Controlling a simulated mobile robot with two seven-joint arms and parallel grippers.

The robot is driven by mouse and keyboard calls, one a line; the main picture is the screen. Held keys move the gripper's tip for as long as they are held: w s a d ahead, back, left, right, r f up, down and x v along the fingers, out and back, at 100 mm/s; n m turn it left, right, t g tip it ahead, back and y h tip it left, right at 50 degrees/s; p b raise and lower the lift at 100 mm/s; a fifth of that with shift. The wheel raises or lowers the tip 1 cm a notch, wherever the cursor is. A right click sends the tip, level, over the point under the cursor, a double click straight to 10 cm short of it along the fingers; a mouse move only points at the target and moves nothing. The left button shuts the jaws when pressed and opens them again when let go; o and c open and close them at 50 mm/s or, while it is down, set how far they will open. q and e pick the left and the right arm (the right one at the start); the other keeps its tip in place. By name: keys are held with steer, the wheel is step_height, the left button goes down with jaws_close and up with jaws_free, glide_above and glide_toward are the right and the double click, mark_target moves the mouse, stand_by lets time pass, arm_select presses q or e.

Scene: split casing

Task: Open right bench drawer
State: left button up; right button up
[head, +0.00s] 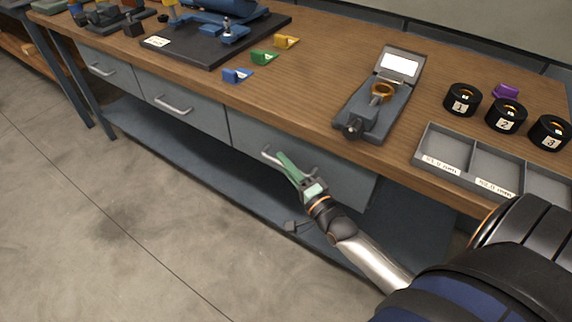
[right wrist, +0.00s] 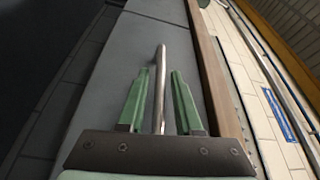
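The right bench drawer (head: 250,138) is a grey front under the wooden worktop and looks flush with the bench. Its silver bar handle (head: 267,151) is partly hidden by my right gripper (head: 282,161), which is at the handle. In the right wrist view the handle (right wrist: 160,92) runs between the two green fingers of the right gripper (right wrist: 160,74). My left gripper is out of view.
Two more drawers (head: 180,107) (head: 103,70) with handles are to the left. A lower shelf (head: 200,150) runs beneath. On the worktop (head: 310,60) are a gauge-like device (head: 372,110), numbered black rings (head: 462,100) and a grey divided tray (head: 447,148). The floor in front is clear.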

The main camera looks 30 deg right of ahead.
jaws_close()
stand_by(1.1)
